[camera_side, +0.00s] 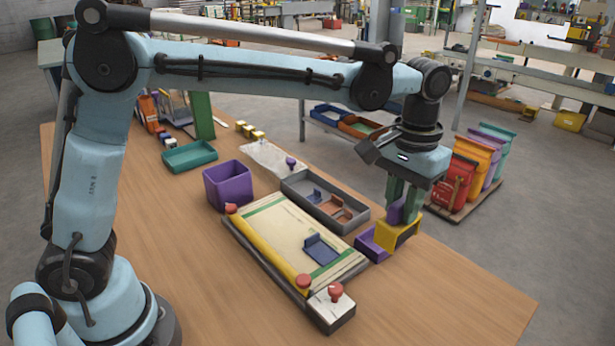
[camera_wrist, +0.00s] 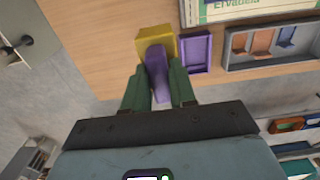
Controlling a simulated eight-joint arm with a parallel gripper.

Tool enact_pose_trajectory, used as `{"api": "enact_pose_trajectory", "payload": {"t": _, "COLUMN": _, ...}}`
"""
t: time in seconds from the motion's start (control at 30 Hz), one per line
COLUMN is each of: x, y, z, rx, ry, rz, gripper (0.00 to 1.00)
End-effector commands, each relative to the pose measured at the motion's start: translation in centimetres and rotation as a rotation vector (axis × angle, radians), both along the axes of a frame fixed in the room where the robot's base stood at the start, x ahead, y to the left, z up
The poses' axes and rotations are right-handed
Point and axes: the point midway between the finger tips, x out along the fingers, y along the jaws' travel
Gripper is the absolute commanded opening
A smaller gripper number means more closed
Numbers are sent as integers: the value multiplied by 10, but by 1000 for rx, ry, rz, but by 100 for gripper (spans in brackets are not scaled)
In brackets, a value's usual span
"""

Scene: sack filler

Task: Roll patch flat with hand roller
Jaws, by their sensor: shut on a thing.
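My gripper (camera_side: 404,203) is shut on the purple handle of a hand roller with a yellow head (camera_side: 397,236). In the wrist view the green fingers of my gripper (camera_wrist: 158,76) stand on both sides of the handle, and the yellow head (camera_wrist: 156,41) points away from me. The roller is at the right of the board, beside a shallow purple tray (camera_side: 371,246); I cannot tell whether it touches the table. A dark blue patch (camera_side: 321,250) with an upright tab lies on a pale sack (camera_side: 285,232) with green stripes, on the board.
A yellow bar (camera_side: 262,247) with red knobs runs along the board's left edge. A grey tray (camera_side: 347,227) holds blue and brown tabbed pieces behind the board. A purple bin (camera_side: 227,186) and a green tray (camera_side: 189,156) stand farther left. The front right table is clear.

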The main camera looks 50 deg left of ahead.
Motion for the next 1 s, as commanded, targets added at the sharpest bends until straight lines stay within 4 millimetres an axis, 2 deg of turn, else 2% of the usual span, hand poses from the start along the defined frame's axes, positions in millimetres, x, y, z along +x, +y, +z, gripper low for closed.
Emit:
{"api": "enact_pose_trajectory", "payload": {"t": 0.1, "x": -9, "y": -10, "z": 8, "rx": 0, "ry": 0, "rz": -1, "gripper": 0}}
{"api": "enact_pose_trajectory", "payload": {"t": 0.2, "x": -14, "y": -8, "z": 11, "rx": 0, "ry": 0, "rz": 1, "gripper": 0}}
{"api": "enact_pose_trajectory", "payload": {"t": 0.27, "x": -18, "y": 0, "z": 11, "rx": 0, "ry": 0, "rz": 5, "gripper": 0}}
{"api": "enact_pose_trajectory", "payload": {"t": 0.5, "x": -42, "y": 61, "z": 1, "rx": -1, "ry": 0, "rz": 7, "gripper": 0}}
{"api": "enact_pose_trajectory", "payload": {"t": 0.6, "x": -52, "y": 80, "z": -4, "rx": -1, "ry": 0, "rz": 6, "gripper": 0}}
{"api": "enact_pose_trajectory", "payload": {"t": 0.73, "x": -61, "y": 92, "z": -8, "rx": -1, "ry": 0, "rz": 3, "gripper": 0}}
{"api": "enact_pose_trajectory", "payload": {"t": 1.0, "x": -62, "y": 94, "z": -21, "rx": -1, "ry": 0, "rz": 0, "gripper": 0}}
